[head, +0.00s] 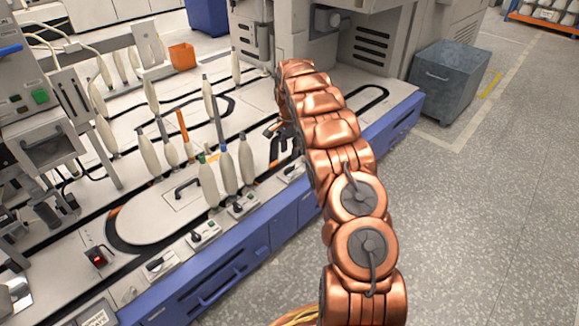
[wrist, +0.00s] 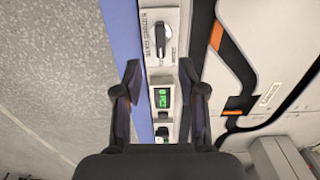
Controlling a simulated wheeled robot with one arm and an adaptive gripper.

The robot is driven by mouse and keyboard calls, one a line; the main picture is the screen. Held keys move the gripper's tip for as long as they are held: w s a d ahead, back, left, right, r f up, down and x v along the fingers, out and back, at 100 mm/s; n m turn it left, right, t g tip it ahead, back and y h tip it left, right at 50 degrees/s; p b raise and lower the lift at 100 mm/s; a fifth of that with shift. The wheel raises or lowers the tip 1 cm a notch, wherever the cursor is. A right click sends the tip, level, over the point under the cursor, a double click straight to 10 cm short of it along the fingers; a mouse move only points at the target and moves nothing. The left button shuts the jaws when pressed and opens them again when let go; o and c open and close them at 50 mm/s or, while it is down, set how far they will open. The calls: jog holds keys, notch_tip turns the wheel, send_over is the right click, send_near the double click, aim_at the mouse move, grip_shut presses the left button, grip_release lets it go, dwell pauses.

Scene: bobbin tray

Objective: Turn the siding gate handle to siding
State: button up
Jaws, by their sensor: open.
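A dark lever handle (wrist: 163,40) sits on a pale labelled plate (wrist: 152,75) near the top of the wrist view. The handle lies lengthwise, roughly vertical in the picture; its label is too small to read. My gripper (wrist: 160,78) is open and empty, its two dark fingers apart over the strip below the handle. The handle is ahead of the fingertips and untouched. In the head view my gripper (head: 277,130) is small and partly hidden at the arm's far end. A switch plate (head: 291,171) on the machine's front edge lies just below it; I cannot tell its setting.
A green display (wrist: 161,98) shows between my fingers. More switch plates (head: 203,238) line the front edge above the blue panel (head: 220,277). Upright bobbins (head: 208,183) stand on the machine deck left of my arm. A grey bin (head: 450,80) stands right; the floor there is open.

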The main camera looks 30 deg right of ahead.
aim_at(289, 167)
jog(key=shift+f+b, duration=1.5)
jog(key=shift+f, duration=2.4)
grip_shut()
